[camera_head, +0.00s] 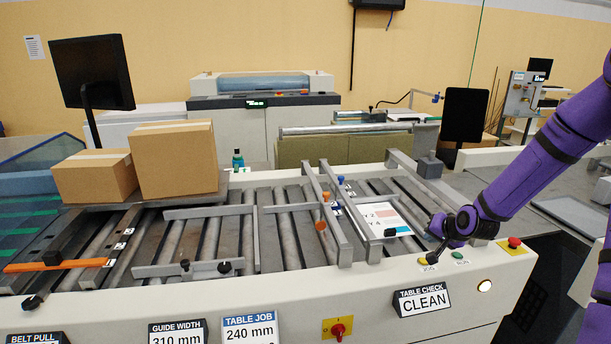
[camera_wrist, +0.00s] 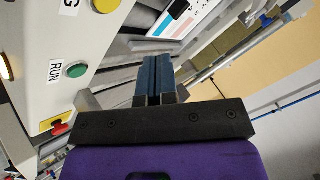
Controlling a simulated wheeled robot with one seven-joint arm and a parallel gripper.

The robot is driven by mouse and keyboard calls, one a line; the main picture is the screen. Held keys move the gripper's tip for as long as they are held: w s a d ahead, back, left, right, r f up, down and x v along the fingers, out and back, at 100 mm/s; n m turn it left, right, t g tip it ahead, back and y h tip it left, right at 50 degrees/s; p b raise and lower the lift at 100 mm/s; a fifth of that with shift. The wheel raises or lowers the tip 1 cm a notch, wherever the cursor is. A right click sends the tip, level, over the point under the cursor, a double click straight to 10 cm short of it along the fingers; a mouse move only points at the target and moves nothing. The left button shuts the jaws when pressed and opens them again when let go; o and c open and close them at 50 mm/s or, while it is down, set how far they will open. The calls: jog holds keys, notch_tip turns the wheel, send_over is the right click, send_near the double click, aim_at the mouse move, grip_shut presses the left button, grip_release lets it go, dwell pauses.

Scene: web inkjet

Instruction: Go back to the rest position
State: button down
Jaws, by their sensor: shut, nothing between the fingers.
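My gripper (camera_head: 436,258) is at the front right of the roller table, at the end of my purple arm. It is just above the panel by the yellow button (camera_head: 424,262) and the green RUN button (camera_head: 457,256). In the wrist view my gripper (camera_wrist: 159,68) has its two dark fingers together, with nothing between them. There the green button (camera_wrist: 77,70) and yellow button (camera_wrist: 107,5) lie to the left of the fingers, apart from them in the picture. Whether the fingertips touch the panel, I cannot tell.
A printed sheet (camera_head: 387,217) lies on the rollers left of my gripper. A red knob (camera_head: 514,242) is to the right. Grey guide rails (camera_head: 327,215) cross the table. Two cardboard boxes (camera_head: 174,160) stand at the left. A dark monitor (camera_head: 465,115) stands behind my arm.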

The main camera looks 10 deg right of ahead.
jog(key=s+a+r+n+g+h, duration=0.1)
jog(key=s+a+r+n, duration=0.15)
jog(key=s+r, duration=0.4)
jog(key=s+a+r+n+g+h, duration=0.1)
jog(key=s+a+r, duration=0.25)
jog(key=r, duration=0.55)
jog(key=s+a+r+n+g+h, duration=0.15)
jog(key=s+a+r, duration=0.25)
jog(key=r, duration=0.4)
jog(key=s+a+r+n+y, duration=0.1)
jog(key=s+a+r, duration=0.2)
jog(key=s, duration=0.7)
jog(key=s+a+r+n+y, duration=0.1)
jog(key=s+r, duration=0.3)
jog(key=s, duration=0.6)
jog(key=shift+a+r, duration=0.4)
jog(key=shift+a, duration=0.5)
